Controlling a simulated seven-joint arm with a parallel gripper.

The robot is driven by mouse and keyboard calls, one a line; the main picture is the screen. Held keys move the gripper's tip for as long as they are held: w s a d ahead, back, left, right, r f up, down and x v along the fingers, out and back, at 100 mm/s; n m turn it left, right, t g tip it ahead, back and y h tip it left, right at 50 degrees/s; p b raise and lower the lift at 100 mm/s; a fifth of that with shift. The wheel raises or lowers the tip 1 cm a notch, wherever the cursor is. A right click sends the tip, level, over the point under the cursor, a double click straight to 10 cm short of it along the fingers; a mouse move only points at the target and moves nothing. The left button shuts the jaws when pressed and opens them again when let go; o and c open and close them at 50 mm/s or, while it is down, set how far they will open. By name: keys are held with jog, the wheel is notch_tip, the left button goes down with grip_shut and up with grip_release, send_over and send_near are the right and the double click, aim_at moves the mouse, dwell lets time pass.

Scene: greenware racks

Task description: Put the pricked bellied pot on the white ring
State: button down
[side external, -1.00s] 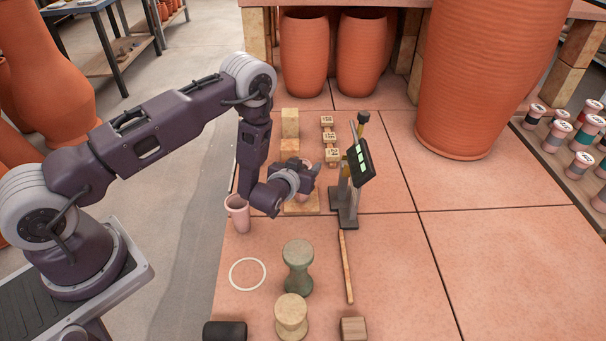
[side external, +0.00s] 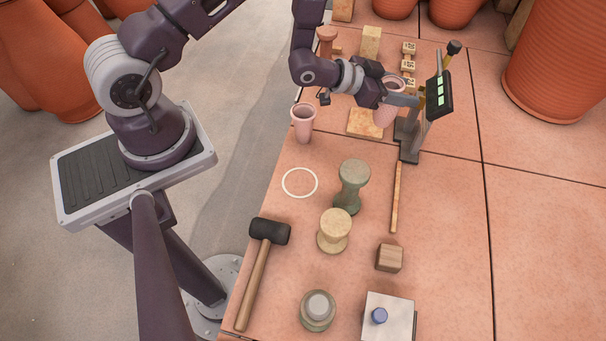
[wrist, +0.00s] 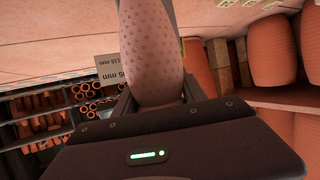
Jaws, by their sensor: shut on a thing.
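The pricked bellied pot (side external: 383,117) is pale pink. Rows of small dots cover its swelling side in the wrist view (wrist: 152,50). My gripper (side external: 393,101) is shut on it, beside the stand with the dark panel and partly in front of the wooden board. The pot's upper part is partly hidden by my gripper, and I cannot tell its height over the board. The white ring (side external: 300,168) lies flat and empty on the table, nearer the camera and to the left of the pot.
A pink tapered cup (side external: 303,127) stands just behind the ring. A green waisted stand (side external: 352,183) and a cream spool (side external: 334,228) are right of and in front of it. The panel stand (side external: 437,95) is close beside my gripper. A mallet (side external: 262,265) lies in front.

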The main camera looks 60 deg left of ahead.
jog(key=s+d+m+g+h, duration=0.1)
jog(key=s+m+g+h, duration=1)
jog(key=s, duration=1.4)
notch_tip(320, 180, down, 9)
jog(key=m+g+y, duration=0.1)
jog(key=m, duration=0.2)
jog(key=shift+s+g+y, duration=0.2)
jog(key=shift+g+y, duration=0.2)
jog(key=shift+f, duration=0.15)
jog(key=c, duration=0.6)
grip_release()
jog(key=shift+f, duration=0.1)
jog(key=shift+c, duration=0.2)
